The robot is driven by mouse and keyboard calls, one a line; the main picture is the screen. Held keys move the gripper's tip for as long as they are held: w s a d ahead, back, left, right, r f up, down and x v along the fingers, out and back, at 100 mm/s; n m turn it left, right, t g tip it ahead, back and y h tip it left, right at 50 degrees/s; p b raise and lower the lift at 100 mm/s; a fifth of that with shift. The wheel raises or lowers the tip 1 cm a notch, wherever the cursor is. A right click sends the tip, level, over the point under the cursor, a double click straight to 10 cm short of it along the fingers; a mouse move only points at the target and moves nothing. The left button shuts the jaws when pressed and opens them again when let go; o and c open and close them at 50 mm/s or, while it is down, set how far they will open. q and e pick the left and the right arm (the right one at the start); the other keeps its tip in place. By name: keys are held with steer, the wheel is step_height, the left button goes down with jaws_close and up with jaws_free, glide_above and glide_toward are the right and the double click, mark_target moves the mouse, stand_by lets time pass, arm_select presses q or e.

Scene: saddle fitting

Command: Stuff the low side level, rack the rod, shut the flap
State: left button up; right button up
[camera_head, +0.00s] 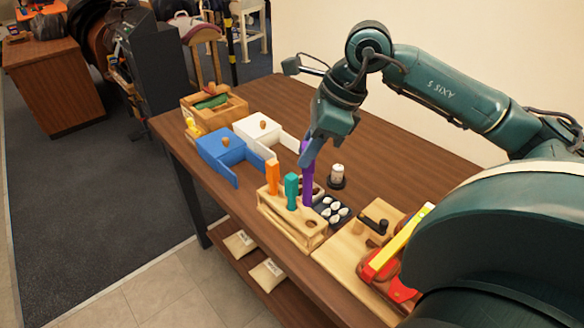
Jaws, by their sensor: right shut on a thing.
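My right gripper (309,158) is shut on an upright purple rod (308,187). The rod's lower end is at the wooden rack (283,223); I cannot tell whether it is in a hole or just above. An orange tool (272,177) and a teal tool (292,191) stand in the rack, and one hole at its right end looks empty. A blue box (220,146) and a white box (262,129) have their front flaps swung open. A red and yellow piece (396,250), perhaps the saddle, is partly hidden by my arm. My left gripper is not in view.
A dark tray with several white pieces (333,210) and a white cylinder on a dark base (337,175) stand close right of the rack. A wooden crate (214,112) is at the far left end. Bare tabletop (400,160) lies behind. Two bags sit on the shelf below.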

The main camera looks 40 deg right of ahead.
steer(key=shift+s+d+r+m+t+h, duration=0.15)
steer(key=shift+d+r+m+t+h, duration=0.25)
steer(key=shift+m, duration=0.5)
arm_select(q)
steer(key=b, duration=0.2)
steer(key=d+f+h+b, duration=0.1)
steer(key=b, duration=0.2)
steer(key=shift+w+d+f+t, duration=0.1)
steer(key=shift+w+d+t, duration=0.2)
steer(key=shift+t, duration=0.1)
arm_select(e)
step_height(320, 180, down, 6)
steer(key=m, duration=0.1)
steer(key=shift+d+f+m, duration=0.25)
steer(key=shift+d+m, duration=0.05)
steer(key=shift+d, duration=0.05)
arm_select(q)
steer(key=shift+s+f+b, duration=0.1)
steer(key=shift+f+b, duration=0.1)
steer(key=shift+b, duration=0.15)
